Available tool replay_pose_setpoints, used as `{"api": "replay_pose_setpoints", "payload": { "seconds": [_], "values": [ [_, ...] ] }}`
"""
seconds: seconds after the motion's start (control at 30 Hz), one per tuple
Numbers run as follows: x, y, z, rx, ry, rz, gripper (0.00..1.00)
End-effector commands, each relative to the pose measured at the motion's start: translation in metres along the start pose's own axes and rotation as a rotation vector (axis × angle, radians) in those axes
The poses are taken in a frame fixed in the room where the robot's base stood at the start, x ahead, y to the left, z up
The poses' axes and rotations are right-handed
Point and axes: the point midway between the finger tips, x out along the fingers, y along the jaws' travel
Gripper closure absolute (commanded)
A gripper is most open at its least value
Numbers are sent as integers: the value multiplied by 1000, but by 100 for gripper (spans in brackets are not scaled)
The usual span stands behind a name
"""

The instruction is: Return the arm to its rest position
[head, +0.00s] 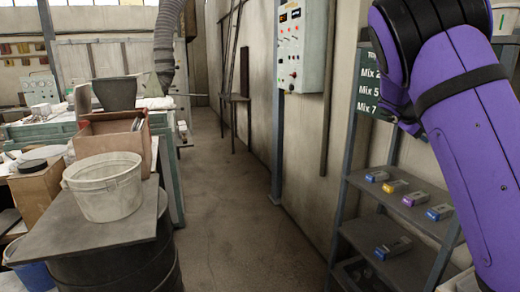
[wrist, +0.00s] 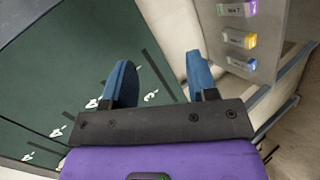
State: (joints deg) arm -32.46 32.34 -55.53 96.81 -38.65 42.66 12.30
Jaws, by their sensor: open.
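My purple and black arm (head: 465,110) fills the right side of the head view, raised and bent in front of the shelf rack. In the wrist view my gripper (wrist: 160,80) is open, its two blue fingers spread apart with nothing between them. Behind the fingers is the dark green board with white lettering, which also shows in the head view (head: 367,88) reading "Mix 2", "Mix 5" and "Mix 7". In the head view the fingers are hidden or too unclear to make out.
A metal shelf rack (head: 350,187) at right holds several small coloured boxes, including a yellow one (head: 395,186). A white bucket (head: 105,187) stands on a board-topped black drum (head: 125,270) at left. A control box (head: 303,45) hangs on the wall. The middle floor (head: 235,200) is clear.

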Motion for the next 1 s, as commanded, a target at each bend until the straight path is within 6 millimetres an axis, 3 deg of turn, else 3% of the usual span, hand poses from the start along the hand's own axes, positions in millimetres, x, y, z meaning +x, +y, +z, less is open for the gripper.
{"api": "replay_pose_setpoints", "payload": {
  "seconds": [0.17,0.37,0.67,1.0],
  "values": [
    [-2,-4,49,80,-37,-202,47],
    [-24,-11,97,147,-47,-406,47],
    [-83,-18,168,212,-14,-663,47],
    [-164,-26,254,241,73,-866,47]
  ]
}}
